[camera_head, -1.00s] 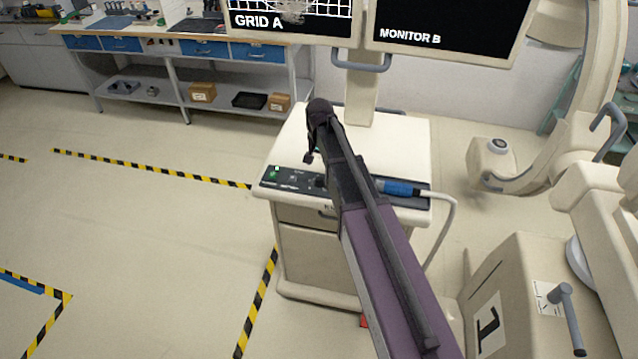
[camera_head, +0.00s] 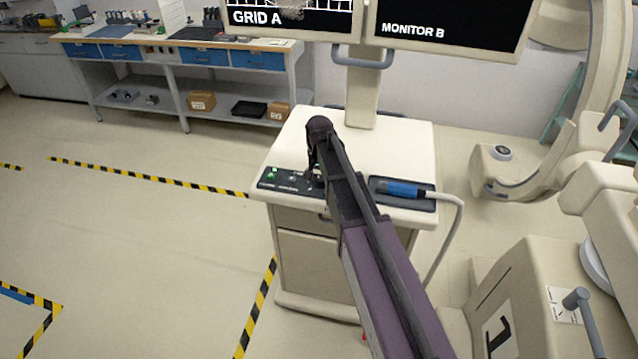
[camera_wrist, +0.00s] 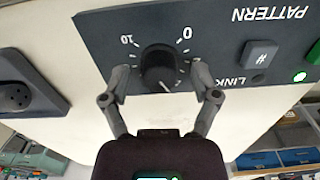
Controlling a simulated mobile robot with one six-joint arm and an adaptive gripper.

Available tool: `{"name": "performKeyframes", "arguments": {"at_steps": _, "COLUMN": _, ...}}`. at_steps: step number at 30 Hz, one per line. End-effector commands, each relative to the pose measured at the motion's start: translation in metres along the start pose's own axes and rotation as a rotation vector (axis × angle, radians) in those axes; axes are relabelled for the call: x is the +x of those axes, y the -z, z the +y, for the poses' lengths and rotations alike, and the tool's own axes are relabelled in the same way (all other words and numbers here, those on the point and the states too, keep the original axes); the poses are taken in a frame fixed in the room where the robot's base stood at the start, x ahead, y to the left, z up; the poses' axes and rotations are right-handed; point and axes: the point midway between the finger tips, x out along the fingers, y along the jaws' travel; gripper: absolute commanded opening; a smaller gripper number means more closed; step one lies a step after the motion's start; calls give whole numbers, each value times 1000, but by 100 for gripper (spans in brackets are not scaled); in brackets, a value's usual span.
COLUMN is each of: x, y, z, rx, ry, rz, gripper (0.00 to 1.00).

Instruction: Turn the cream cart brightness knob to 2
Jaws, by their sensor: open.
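The cream cart (camera_head: 320,265) stands mid-picture in the head view, with a dark control panel (camera_head: 285,187) on its front edge. In the wrist view a black round knob (camera_wrist: 158,66) sits on the panel, with 0 at its upper right and 10 at its upper left. Its white pointer faces down and slightly right, away from both numbers. My gripper (camera_wrist: 160,82) is open, one finger on each side of the knob; I cannot tell whether they touch it. My gripper (camera_head: 313,172) hides most of the knob in the head view.
A PATTERN button (camera_wrist: 260,53) and a green light (camera_wrist: 300,76) lie right of the knob in the wrist view. A blue-handled probe (camera_head: 405,189) with a white cable rests in a tray beside the panel. Monitors (camera_head: 445,30) stand above the cart.

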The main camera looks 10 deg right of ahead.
Motion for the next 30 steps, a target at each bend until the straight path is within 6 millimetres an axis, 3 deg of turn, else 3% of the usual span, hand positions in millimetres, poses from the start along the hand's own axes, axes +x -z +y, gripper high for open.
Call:
{"name": "performKeyframes", "arguments": {"at_steps": 13, "x": 3, "y": 0, "z": 0, "rx": 0, "ry": 0, "rz": 0, "gripper": 79}}
{"name": "performKeyframes", "arguments": {"at_steps": 21, "x": 3, "y": 0, "z": 0, "rx": 0, "ry": 0, "rz": 0, "gripper": 0}}
{"name": "performKeyframes", "arguments": {"at_steps": 30, "x": 3, "y": 0, "z": 0, "rx": -12, "ry": 0, "rz": 0, "gripper": 0}}
